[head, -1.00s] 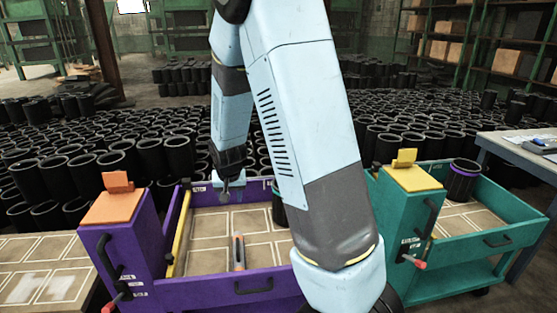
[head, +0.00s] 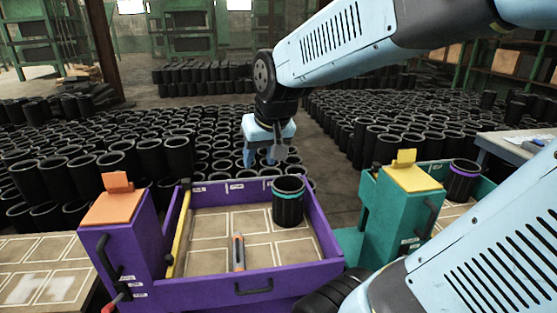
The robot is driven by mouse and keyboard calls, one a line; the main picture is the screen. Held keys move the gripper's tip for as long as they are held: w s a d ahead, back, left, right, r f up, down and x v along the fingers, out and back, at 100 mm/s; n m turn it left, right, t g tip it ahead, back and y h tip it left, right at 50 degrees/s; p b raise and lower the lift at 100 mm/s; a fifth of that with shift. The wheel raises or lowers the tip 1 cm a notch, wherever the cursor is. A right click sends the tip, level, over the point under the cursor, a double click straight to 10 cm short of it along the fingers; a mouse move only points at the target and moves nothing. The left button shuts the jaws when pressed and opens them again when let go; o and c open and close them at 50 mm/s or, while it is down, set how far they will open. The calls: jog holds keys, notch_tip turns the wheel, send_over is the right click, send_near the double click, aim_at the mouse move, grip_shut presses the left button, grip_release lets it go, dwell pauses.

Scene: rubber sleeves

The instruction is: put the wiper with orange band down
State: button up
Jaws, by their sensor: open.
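The wiper, a slim dark tool with an orange band (head: 238,252), is in the purple cart's tray (head: 208,257), near the front wall in the middle. I cannot tell how it rests there. My gripper (head: 261,160) is open and empty, with its light blue fingers pointing down. In the picture it shows above the tray's back edge, well apart from the wiper. A black sleeve with a teal band (head: 288,205) stands upright in the tray's back right part, below and right of my gripper.
A teal cart (head: 385,215) stands to the right and holds a purple-banded sleeve (head: 463,180). A yellow bar (head: 180,230) runs along the purple tray's left side. Many black sleeves (head: 180,155) stand behind. The tray floor left of the wiper is clear.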

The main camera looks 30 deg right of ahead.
jog(key=s+r, duration=0.3)
jog(key=s, duration=0.5)
jog(key=shift+s+n, duration=0.4)
jog(key=shift+a, duration=0.1)
dwell(0.7)
